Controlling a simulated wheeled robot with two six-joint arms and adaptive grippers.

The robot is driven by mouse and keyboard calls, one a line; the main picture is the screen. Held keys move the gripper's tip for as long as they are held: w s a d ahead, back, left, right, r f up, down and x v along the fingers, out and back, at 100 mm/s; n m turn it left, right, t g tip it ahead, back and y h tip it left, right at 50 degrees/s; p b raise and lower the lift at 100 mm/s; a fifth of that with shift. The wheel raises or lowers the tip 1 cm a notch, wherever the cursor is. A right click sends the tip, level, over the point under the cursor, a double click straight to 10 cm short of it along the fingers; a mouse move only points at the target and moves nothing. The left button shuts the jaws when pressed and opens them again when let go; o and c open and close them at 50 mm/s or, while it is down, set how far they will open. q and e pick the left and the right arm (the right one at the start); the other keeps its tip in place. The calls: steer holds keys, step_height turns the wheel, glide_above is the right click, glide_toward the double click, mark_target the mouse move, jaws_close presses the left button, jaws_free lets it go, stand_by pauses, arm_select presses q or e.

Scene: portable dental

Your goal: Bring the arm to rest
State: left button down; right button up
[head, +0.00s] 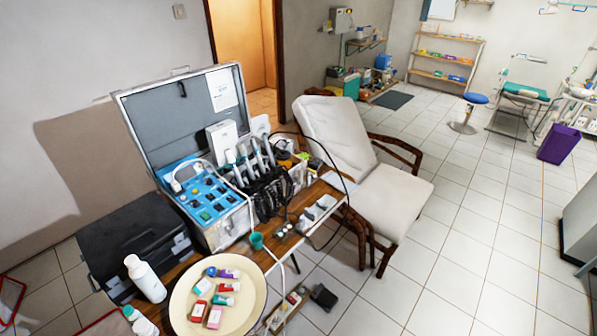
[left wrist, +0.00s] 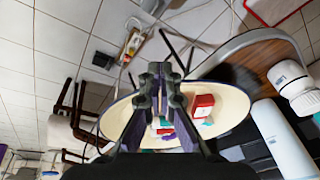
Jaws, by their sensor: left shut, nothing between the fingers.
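My left gripper (left wrist: 160,70) shows in the left wrist view, its two dark fingers shut together with nothing between them. Behind the fingers in that view is a round cream plate (left wrist: 230,92) holding a red-and-white box (left wrist: 203,105) and other small items, partly hidden by the gripper. In the head view the same plate (head: 255,291) lies at the table's near end, with several small boxes and tubes on it. Neither of my arms shows in the head view, and my right gripper is in no frame.
An open dental case (head: 225,232) stands on the wooden table (head: 271,261) behind the plate. A cushioned chair (head: 389,199) is to the right. Tiled floor (head: 470,262) is clear farther right.

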arm_select(q)
steer(key=s+a+f+b, duration=0.1)
steer(key=s+f, duration=0.2)
steer(key=f, duration=0.3)
steer(key=s+f+g+b, duration=0.1)
steer(key=s+f, duration=0.3)
steer(key=f, duration=0.3)
steer(key=s+a+f+b, duration=0.1)
steer(key=s+f, duration=0.2)
steer(key=f, duration=0.3)
steer(key=s+f, duration=0.8)
steer(key=s, duration=0.3)
steer(key=shift+d+g+b, duration=0.15)
steer(key=shift+g+b, duration=0.15)
steer(key=shift+b, duration=0.15)
